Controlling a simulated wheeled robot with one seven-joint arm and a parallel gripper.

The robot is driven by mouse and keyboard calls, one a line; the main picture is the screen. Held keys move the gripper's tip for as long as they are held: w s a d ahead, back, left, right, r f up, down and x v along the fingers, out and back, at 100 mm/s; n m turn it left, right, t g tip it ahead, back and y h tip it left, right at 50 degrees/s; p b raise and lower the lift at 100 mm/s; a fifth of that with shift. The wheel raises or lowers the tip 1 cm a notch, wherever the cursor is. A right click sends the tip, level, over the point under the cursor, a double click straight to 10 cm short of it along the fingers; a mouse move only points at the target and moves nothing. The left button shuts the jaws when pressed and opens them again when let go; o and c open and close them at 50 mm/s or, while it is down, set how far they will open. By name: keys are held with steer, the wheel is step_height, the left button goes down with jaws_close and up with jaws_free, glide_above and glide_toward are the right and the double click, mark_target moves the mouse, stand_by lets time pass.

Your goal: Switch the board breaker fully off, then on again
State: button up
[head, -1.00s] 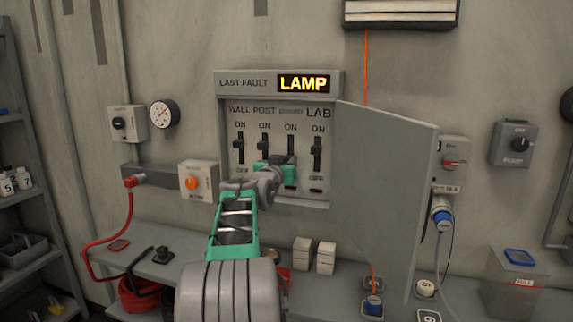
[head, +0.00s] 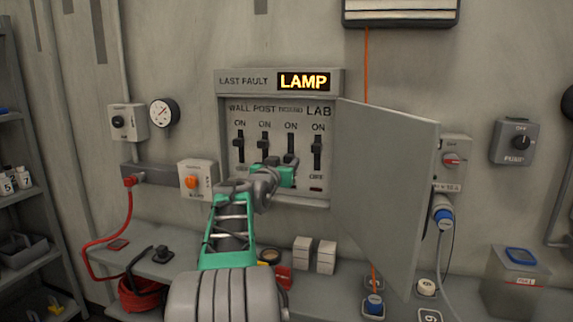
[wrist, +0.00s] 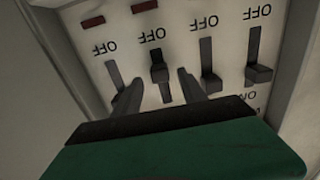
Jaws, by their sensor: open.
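The breaker panel (head: 270,195) hangs open on the wall with a row of levers labelled WALL, POST, board and LAB. The board breaker lever (head: 289,158) is third from the left and sits lower than its neighbours. In the upside-down wrist view the board lever (wrist: 158,73) stands partway along its slot, nearer OFF than the two levers to its right. My gripper (head: 288,175) is just below it. In the wrist view my gripper (wrist: 160,90) is open, one finger each side of the board lever's slot. The left finger partly hides the LAB lever.
The POST lever (wrist: 210,82) and WALL lever (wrist: 258,74) are close beside my fingers, at ON. The open panel door (head: 385,190) juts out at the right. A LAMP display (head: 303,82) glows above. The workbench (head: 335,290) below holds several small items.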

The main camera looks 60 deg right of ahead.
steer(key=a, duration=0.3)
steer(key=a+b, duration=0.1)
steer(key=a, duration=0.1)
steer(key=shift+s+a, duration=0.2)
steer(key=shift+s, duration=0.2)
steer(key=d+p, duration=0.2)
steer(key=p, duration=0.1)
steer(key=d+p, duration=0.2)
steer(key=p, duration=0.2)
steer(key=w+d+p, duration=0.1)
steer(key=d+p, duration=0.2)
steer(key=p, duration=0.1)
jaws_close()
